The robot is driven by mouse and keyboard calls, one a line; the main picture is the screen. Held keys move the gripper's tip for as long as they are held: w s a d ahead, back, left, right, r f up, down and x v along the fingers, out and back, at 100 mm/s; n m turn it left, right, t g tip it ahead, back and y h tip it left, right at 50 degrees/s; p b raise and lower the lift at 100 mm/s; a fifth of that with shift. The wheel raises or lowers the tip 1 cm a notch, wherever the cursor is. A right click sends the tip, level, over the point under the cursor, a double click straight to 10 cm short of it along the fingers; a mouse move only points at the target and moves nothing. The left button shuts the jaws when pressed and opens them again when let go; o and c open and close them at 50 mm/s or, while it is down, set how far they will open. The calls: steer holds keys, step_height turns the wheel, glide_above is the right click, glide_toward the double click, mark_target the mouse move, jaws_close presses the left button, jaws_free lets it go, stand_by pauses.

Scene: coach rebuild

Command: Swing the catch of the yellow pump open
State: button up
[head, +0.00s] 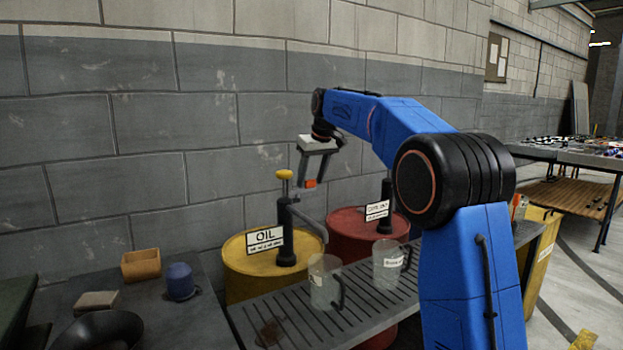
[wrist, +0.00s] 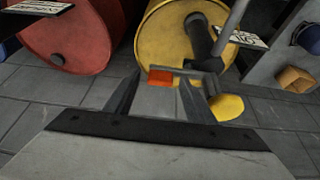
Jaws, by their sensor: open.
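The yellow pump stands on the yellow oil drum (head: 238,278), with a black column (head: 286,235) and a yellow knob (head: 284,174) on top. In the wrist view the yellow knob (wrist: 227,107) is just right of my fingers. A red-orange tab (head: 310,183), apparently part of the catch, shows beside the knob. In the wrist view this tab (wrist: 160,77) sits at the end of a thin grey bar, near my fingertips. My gripper (head: 310,178) is open and points down, with the tab between or just beyond its fingertips. I cannot tell if they touch it.
A red drum (head: 345,222) with its own black pump (head: 386,205) stands to the right. Two clear jugs (head: 324,282) (head: 388,265) stand on the slatted bench (head: 290,325) in front. A blue container (head: 180,281) and wooden box (head: 140,265) are left. A block wall is close behind.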

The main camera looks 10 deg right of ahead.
mark_target(309, 181)
jaws_close()
stand_by(0.4)
steer(key=s+m, duration=0.1)
steer(key=m, duration=0.1)
steer(key=m+h, duration=0.1)
steer(key=shift+s+m, duration=0.35)
steer(key=shift+m, duration=0.05)
steer(key=s+m+h, duration=0.1)
steer(key=m, duration=0.1)
steer(key=s+a+m+h, duration=0.1)
steer(key=m, duration=0.2)
steer(key=s+m+h, duration=0.1)
steer(key=m, duration=0.2)
steer(key=shift+a+g, duration=0.4)
steer(key=shift+s+a+m+g+h, duration=0.25)
steer(key=shift+a+m+h, duration=0.1)
steer(key=shift+m, duration=0.5)
steer(key=shift+s+a+m+g+h, duration=0.1)
steer(key=shift+a+m+g+h, duration=0.2)
steer(key=shift+m, duration=0.55)
